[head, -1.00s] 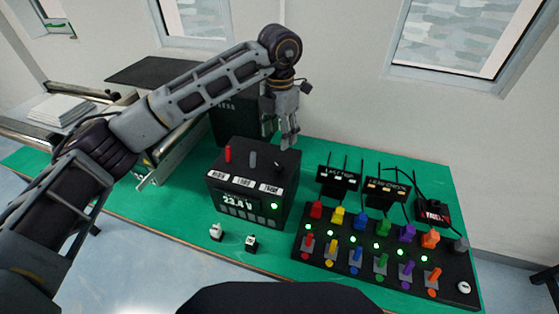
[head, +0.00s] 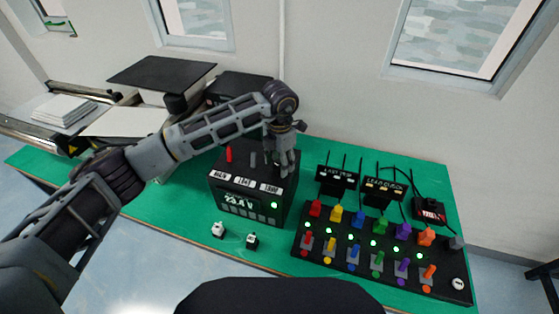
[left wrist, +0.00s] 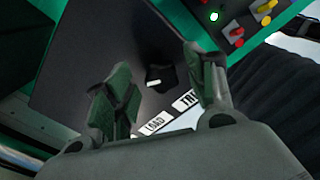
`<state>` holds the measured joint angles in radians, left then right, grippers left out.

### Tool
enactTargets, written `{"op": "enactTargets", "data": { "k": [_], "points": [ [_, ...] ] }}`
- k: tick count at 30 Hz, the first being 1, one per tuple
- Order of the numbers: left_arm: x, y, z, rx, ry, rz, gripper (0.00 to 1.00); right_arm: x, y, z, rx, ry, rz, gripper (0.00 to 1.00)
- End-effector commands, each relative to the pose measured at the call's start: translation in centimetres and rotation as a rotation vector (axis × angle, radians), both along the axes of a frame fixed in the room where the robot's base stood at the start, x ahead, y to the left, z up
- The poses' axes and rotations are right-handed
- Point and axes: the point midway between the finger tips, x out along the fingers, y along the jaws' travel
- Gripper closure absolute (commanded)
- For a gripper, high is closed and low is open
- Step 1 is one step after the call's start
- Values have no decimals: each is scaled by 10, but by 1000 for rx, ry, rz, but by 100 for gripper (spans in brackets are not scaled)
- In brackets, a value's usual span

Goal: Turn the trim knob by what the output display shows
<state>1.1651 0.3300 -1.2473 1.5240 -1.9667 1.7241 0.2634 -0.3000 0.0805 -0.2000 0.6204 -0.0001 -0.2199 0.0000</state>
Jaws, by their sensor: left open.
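A black box (head: 225,182) stands on the green table with a lit output display (head: 237,201) on its front; its digits are too blurred to read surely. A red lever (head: 229,154) and a grey one stand on its top. In the left wrist view the black trim knob (left wrist: 160,78) with a white pointer mark sits by the TRIM label (left wrist: 187,100); the LOAD label (left wrist: 154,124) is beside it. My left gripper (head: 284,172) is open above the box's right end, its fingers either side of the knob in the wrist view. The gripper hides the knob in the head view. My right gripper is out of view.
A black panel (head: 294,251) with several coloured levers, knobs and green lights lies right of the box. Two small signs (head: 336,180) stand behind it. Two small white-topped switches (head: 218,230) sit in front of the box. A conveyor is at the back left.

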Motion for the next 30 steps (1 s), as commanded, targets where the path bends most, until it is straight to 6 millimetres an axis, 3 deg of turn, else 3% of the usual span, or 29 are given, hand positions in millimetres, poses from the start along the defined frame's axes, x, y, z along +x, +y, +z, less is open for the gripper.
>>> {"op": "enactTargets", "data": {
  "k": [10,21,30],
  "points": [
    [0,0,-3,0,0,0,45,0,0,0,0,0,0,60],
    [0,0,-3,0,0,-1,91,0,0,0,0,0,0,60],
    [0,0,-3,0,0,-15,91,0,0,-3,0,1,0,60]
  ]
}}
